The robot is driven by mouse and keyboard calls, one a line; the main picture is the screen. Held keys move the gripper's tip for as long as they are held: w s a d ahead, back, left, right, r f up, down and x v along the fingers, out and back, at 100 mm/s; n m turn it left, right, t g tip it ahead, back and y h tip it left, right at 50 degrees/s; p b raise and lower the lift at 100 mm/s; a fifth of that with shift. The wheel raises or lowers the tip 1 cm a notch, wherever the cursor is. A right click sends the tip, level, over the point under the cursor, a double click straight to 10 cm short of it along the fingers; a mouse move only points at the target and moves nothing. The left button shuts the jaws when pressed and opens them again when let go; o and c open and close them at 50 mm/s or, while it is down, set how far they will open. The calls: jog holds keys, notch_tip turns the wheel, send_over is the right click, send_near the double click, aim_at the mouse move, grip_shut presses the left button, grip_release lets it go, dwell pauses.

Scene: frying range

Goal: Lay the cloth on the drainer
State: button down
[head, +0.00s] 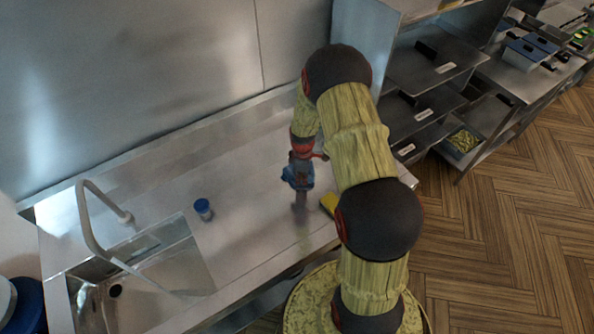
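My gripper (299,181) is low over the steel counter, right of the sink, pointing down. Blue and grey parts show at its end, but they are too small to tell whether the fingers are apart or hold anything. A yellow piece (328,203) lies on the counter just right of my gripper, partly hidden behind my arm. It may be the cloth, but I cannot tell. I cannot clearly pick out a separate drainer; the steel surface beside the sink is mostly bare.
A sink (124,294) with a tall curved tap (92,222) is at the left. A small blue-topped container (203,209) stands on the counter (246,228) between sink and gripper. A steel wall is behind. Shelves with trays (430,72) stand at the right.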

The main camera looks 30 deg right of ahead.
jog(key=c, duration=1.6)
grip_release()
jog(key=shift+c, duration=0.2)
